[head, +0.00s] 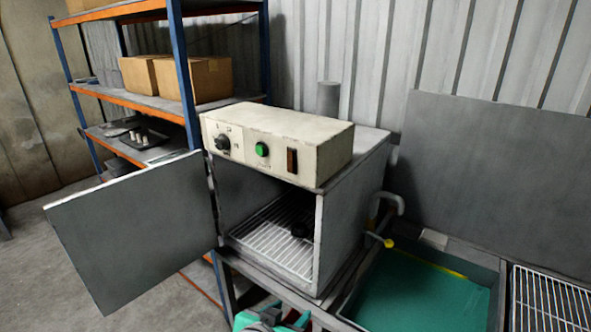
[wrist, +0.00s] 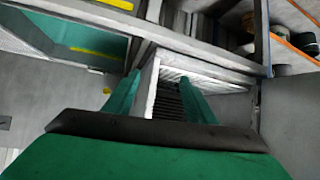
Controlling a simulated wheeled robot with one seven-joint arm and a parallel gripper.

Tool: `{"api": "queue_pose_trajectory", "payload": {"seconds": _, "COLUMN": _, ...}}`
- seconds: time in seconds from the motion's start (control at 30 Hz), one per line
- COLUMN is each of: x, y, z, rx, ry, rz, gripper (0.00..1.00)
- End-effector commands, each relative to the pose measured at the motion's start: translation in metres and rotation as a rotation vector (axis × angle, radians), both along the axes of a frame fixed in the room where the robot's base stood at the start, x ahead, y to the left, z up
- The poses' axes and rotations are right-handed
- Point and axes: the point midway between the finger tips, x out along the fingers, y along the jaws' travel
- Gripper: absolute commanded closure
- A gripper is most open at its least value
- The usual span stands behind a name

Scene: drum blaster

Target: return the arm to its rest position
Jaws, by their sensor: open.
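My gripper (wrist: 159,98) shows in the wrist view with its two green fingers apart and nothing held between them. In the head view, part of my arm's green and grey end shows at the bottom edge, in front of and below the metal cabinet (head: 352,215); the fingertips cannot be made out there. Behind the gap between the fingers, the wrist view shows a pale-edged part with dark slats, which I cannot identify surely.
The cabinet door (head: 135,230) stands wide open to the left. A green-bottomed basin (head: 425,295) is at right. Shelves (head: 135,101) with cardboard boxes (head: 205,79) stand behind left. Floor shows at lower left.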

Motion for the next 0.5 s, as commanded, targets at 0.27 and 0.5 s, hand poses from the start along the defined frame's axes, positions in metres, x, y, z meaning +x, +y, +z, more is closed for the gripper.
{"api": "queue_pose_trajectory", "payload": {"seconds": 0.27, "x": -0.008, "y": -0.006, "z": -0.037, "rx": -0.054, "ry": -0.013, "rz": 0.07, "gripper": 0.49}}
{"api": "queue_pose_trajectory", "payload": {"seconds": 0.5, "x": -0.031, "y": -0.011, "z": -0.088, "rx": -0.109, "ry": -0.039, "rz": 0.18, "gripper": 0.49}}
